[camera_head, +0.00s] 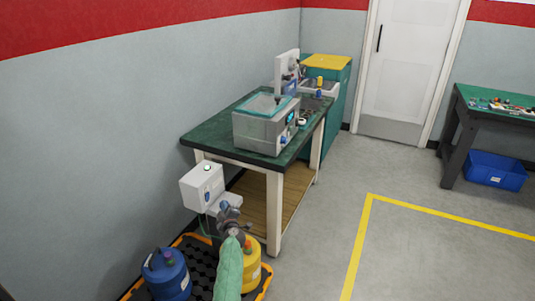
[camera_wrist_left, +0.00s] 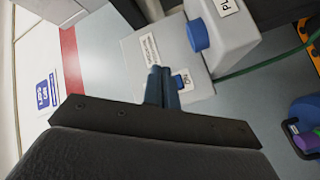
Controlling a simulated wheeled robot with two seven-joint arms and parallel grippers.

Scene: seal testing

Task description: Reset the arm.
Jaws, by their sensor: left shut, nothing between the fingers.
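My left arm, in a green sleeve, reaches up from the bottom of the head view. Its gripper (camera_head: 227,209) is just below and right of a white wall-side box (camera_head: 201,186). In the left wrist view the two dark fingers (camera_wrist_left: 162,73) are together and empty. My right gripper is not in view.
A blue drum (camera_head: 166,273) and a yellow drum (camera_head: 251,266) stand on a black-and-orange pallet. A green-topped table (camera_head: 218,140) carries a steel bath (camera_head: 265,128). A second bench (camera_head: 510,116) stands right, above a blue crate (camera_head: 495,171). The floor (camera_head: 420,258) at right is clear.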

